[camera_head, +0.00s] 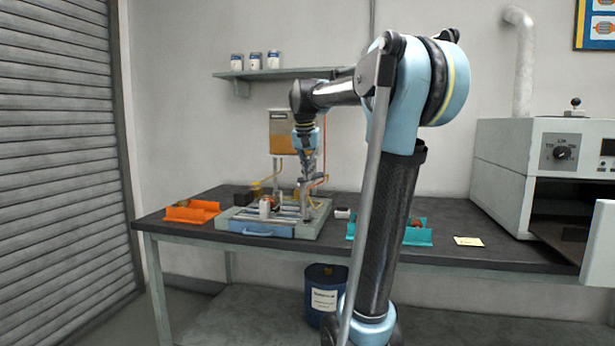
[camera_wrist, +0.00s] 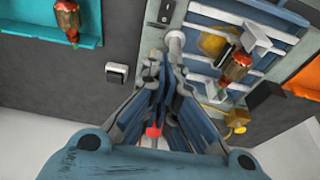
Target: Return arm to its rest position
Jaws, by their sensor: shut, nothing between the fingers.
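My arm reaches over the workbench (camera_head: 455,264). My gripper (camera_head: 307,178) points down above the grey winding fixture (camera_head: 268,231). In the wrist view my gripper (camera_wrist: 163,68) is shut with nothing between its fingers. A copper-and-red armature (camera_wrist: 236,66) lies on the fixture's rails, to the right of the fingers. Another armature (camera_wrist: 68,20) lies in the teal tray (camera_wrist: 90,42), to the left and apart from the fingers.
An orange tray (camera_head: 190,213) stands left of the fixture and a teal tray (camera_head: 418,238) right of it, partly behind my arm. An oven (camera_head: 555,165) with its door open stands at the right. A shelf with cans (camera_head: 255,61) hangs behind. A blue drum (camera_head: 324,290) stands below.

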